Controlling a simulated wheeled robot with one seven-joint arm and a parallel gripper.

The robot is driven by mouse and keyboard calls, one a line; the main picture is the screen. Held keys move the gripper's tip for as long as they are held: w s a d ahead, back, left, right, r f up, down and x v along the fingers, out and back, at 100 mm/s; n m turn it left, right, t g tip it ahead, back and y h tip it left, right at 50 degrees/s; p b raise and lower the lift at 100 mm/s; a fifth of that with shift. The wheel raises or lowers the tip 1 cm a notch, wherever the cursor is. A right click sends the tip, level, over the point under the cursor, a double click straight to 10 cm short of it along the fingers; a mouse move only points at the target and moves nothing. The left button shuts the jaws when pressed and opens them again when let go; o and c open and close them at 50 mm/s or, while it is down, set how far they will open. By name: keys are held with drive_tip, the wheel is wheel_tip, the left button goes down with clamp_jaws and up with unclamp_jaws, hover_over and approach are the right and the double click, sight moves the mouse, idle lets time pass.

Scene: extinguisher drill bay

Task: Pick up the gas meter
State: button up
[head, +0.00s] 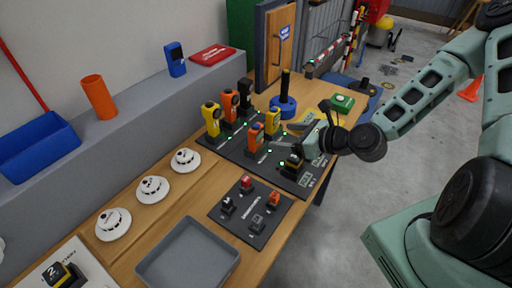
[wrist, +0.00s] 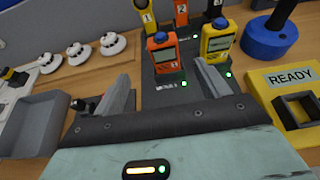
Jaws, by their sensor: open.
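Several handheld meters stand upright in a black charging dock (head: 232,150) with green lights. The orange meter (head: 256,137) at the front of the dock has a dark screen; it also shows in the wrist view (wrist: 162,52). A yellow meter (head: 272,121) stands beside it, also in the wrist view (wrist: 218,42). Another yellow meter (head: 211,120), an orange one (head: 229,105) and a black one (head: 245,96) stand behind. My gripper (head: 280,136) is open and empty. Its fingers point at the front orange meter, which appears between and beyond the fingertips in the wrist view (wrist: 163,76).
A dark board with small parts (head: 250,212) and a grey tray (head: 188,255) lie in front. White round detectors (head: 152,189) line the table's left. A blue-based post (head: 283,104) and a yellow READY block (wrist: 290,80) flank the dock's other side.

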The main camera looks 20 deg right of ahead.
sight(258, 133)
drive_tip(key=b+x, duration=0.1)
drive_tip(key=x, duration=0.6)
drive_tip(key=shift+w+a, duration=0.25)
drive_tip(key=shift+a, duration=0.05)
drive_tip(key=shift+d+p+x, duration=0.15)
drive_tip(key=shift+p+x, duration=0.45)
drive_tip(key=shift+x, duration=0.9)
drive_tip(key=shift+d+p+x, duration=0.2)
drive_tip(key=shift+p+x, duration=0.35)
drive_tip(key=shift+x, duration=0.95)
drive_tip(key=shift+w+f, duration=0.1)
drive_tip(key=c, duration=1.2)
